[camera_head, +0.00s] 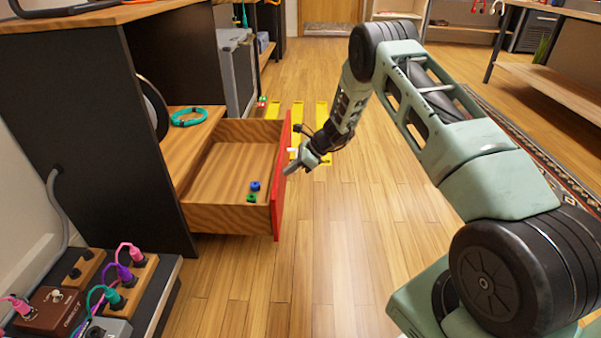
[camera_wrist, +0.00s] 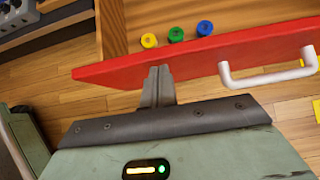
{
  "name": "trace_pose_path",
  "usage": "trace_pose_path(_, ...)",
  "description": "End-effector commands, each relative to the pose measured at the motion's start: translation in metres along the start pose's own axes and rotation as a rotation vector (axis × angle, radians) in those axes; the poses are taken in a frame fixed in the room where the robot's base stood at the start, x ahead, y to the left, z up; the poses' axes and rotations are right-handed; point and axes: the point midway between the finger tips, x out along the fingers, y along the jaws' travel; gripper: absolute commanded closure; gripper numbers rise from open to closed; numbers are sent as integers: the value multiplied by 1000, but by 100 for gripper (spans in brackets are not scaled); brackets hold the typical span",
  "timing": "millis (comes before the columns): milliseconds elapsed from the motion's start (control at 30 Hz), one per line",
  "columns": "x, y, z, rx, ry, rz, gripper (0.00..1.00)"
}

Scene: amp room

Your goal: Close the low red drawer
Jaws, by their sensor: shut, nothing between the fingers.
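The low red drawer (camera_head: 278,190) stands pulled out of the dark cabinet (camera_head: 75,125), its wooden box open at the top. Its red front also shows in the wrist view (camera_wrist: 200,55), with a white handle (camera_wrist: 268,76) to the right of my fingers. My gripper (camera_head: 288,171) is shut and empty at the outer side of the red front. A blue and a green knob (camera_head: 251,197) lie inside the drawer; a yellow one (camera_wrist: 149,40) also shows in the wrist view.
A shelf with a teal ring (camera_head: 188,116) is above the drawer's inner end. A pedalboard with several pedals and cables (camera_head: 95,295) stands at the lower left. Yellow strips (camera_head: 297,115) lie on the floor behind the drawer. The wooden floor in front is clear.

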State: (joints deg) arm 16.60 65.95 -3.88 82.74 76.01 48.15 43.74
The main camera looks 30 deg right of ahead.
Motion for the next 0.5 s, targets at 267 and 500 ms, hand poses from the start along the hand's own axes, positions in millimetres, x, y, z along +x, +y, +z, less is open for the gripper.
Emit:
trace_pose_path(267, 2, 0, 3, 0, 0, -1, 100)
trace_pose_path(500, 3, 0, 5, -1, 0, 0, 100)
